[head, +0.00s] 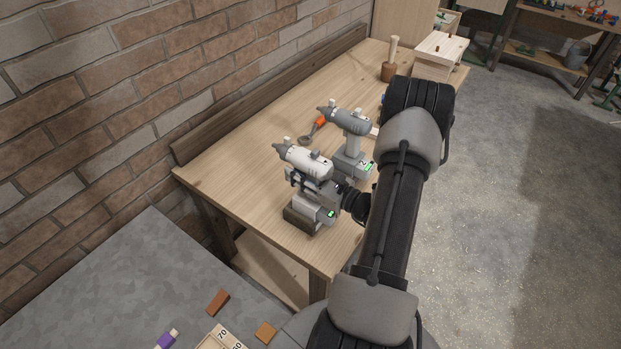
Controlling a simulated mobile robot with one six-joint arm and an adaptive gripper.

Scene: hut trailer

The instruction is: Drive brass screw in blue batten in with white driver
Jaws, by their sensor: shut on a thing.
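The white driver (305,160) is at the near end of the wooden workbench, its nose pointing to the upper left. My gripper (310,187) is shut on its handle from the right. A green light shows low on the driver. Its base is over a dark brown block (298,219); I cannot tell whether it rests there or is lifted. A small bit of blue (382,99) shows beside my arm; I cannot tell whether it is the blue batten. No brass screw can be made out; my arm hides part of the bench.
A grey driver (351,122) stands just behind the white one. An orange-handled tool (315,128) lies by it. A mallet (390,62) and a wooden box (438,54) are at the far end. A brick wall (110,95) borders the left; open floor (490,210) lies right.

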